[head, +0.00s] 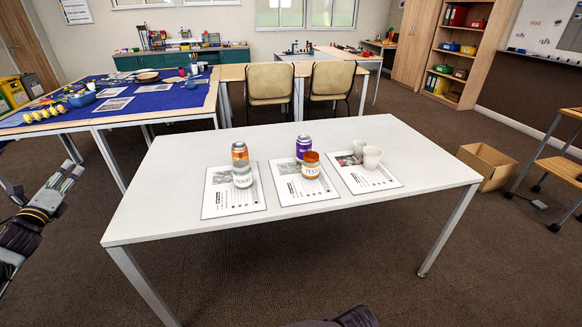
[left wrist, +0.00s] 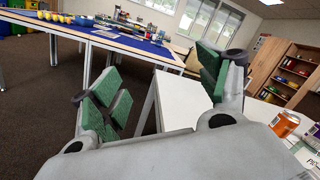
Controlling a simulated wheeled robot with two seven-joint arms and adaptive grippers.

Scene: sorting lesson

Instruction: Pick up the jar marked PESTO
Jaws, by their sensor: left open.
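On the white table (head: 400,150) in the head view, an orange-topped jar (head: 312,170) stands on the middle sheet; its label seems to read PEST-something. A white-lidded jar (head: 242,176) with greenish lettering stands on the left sheet; I cannot read it surely. In the left wrist view a pale jar (left wrist: 312,160) is cut off at the right edge, with lettering starting with P. My left gripper (head: 70,172) is left of the table, apart from both jars. Its green-padded jaws are open and empty in the left wrist view (left wrist: 160,88).
An orange can (head: 240,153) stands behind the left jar, a purple can (head: 303,146) behind the middle jar. Two white cups (head: 372,158) stand on the right sheet (head: 385,183). The table's left and right ends are clear. A cardboard box (head: 487,165) lies right of it.

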